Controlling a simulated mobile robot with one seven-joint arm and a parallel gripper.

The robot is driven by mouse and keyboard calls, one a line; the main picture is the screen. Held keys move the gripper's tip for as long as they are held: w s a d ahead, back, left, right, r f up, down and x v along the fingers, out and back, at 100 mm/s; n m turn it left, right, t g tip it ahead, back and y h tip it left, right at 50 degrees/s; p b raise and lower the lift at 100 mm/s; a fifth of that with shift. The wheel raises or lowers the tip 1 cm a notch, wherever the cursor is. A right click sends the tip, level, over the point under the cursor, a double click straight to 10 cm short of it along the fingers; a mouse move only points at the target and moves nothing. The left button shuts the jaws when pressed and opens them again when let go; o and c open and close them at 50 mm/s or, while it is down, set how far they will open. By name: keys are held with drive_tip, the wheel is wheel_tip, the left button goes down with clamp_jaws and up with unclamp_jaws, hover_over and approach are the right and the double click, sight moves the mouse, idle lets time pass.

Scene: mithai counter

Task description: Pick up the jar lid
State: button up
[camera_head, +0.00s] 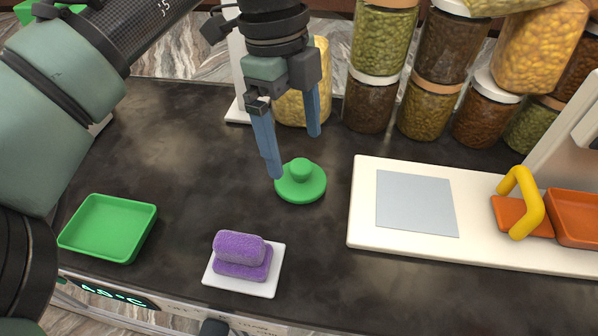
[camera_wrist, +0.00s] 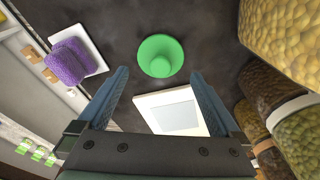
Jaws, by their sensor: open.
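The jar lid (camera_head: 301,183) is a round green disc with a knob on top. It lies flat on the dark counter near the middle of the head view. In the wrist view the green lid (camera_wrist: 160,56) sits beyond the fingertips, roughly centred between them. My gripper (camera_head: 294,155) is open and empty, pointing down above and slightly behind the lid. Its blue fingers (camera_wrist: 160,80) are spread wide in the wrist view and appear apart from the lid.
A white board (camera_head: 362,215) with a grey pad lies right of the lid. Stacked filled jars (camera_head: 370,100) stand behind. A purple sponge-like block (camera_head: 240,250) on a white plate and a green tray (camera_head: 108,228) are in front and left. Bare counter surrounds the lid.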

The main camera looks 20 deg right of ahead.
sight(299, 165)
drive_tip(key=shift+s+d+f+p, duration=0.15)
drive_tip(key=shift+f+p, duration=0.3)
drive_tip(key=shift+f, duration=0.85)
drive_tip(key=shift+s+d+f+p, duration=0.15)
drive_tip(key=shift+f+p, duration=0.25)
drive_tip(key=shift+f, duration=0.9)
drive_tip(key=c, duration=1)
